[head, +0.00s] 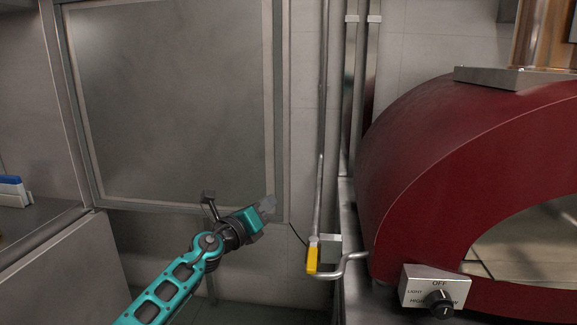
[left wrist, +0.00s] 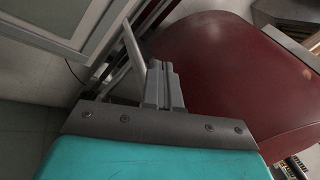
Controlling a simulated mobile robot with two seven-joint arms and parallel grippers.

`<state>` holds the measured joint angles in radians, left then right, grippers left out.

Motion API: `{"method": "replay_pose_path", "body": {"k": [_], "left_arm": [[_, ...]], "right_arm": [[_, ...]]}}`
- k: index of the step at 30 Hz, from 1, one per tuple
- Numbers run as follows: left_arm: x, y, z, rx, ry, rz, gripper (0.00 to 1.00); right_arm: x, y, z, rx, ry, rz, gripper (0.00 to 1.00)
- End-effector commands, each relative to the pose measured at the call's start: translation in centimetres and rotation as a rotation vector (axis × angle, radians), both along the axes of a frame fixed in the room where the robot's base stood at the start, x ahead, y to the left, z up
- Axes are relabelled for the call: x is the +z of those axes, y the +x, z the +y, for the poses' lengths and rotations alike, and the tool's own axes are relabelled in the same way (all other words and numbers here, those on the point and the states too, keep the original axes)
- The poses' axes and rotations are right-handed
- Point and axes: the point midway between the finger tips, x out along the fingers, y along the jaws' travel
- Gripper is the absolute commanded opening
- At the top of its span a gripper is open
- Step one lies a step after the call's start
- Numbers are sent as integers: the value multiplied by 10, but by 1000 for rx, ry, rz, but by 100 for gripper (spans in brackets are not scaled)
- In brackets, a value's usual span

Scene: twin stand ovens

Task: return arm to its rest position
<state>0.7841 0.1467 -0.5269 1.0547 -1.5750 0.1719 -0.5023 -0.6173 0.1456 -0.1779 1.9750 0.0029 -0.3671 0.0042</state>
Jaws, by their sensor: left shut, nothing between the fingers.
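My left arm comes in from the bottom left of the head view, in teal and black. In the left wrist view the grey fingers (left wrist: 162,85) are together and hold nothing. They stand out in front of the red oven, apart from it as far as I can tell. My right gripper is in neither view.
A red domed oven (head: 430,150) with a control knob (head: 438,304) fills the right. A yellow-handled gas valve (head: 312,260) on a pipe is right of my left gripper. The framed panel (head: 170,100) covers the wall behind. A shelf (head: 45,225) is at far left.

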Motion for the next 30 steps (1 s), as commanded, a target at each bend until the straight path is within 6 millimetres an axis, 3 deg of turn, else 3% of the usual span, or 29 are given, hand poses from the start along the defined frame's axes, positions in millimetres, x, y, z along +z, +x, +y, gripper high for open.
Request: {"method": "replay_pose_path", "body": {"k": [1, 11, 18, 24, 27, 30], "left_arm": [[-23, -17, 1, 5, -130, 71, 0], [-135, -124, 39, 159, -947, 506, 0], [-207, -225, 76, 378, -1499, 802, 0], [-248, -319, 100, 604, -1916, 1003, 0], [-258, -357, 106, 702, -2075, 1071, 0], [-263, -384, 109, 772, -2183, 1115, 0]], "right_arm": [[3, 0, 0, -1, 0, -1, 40], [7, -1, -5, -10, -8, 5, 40], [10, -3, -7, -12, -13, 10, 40], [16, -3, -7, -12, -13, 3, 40], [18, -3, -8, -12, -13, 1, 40], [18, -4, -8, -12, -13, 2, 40]]}}
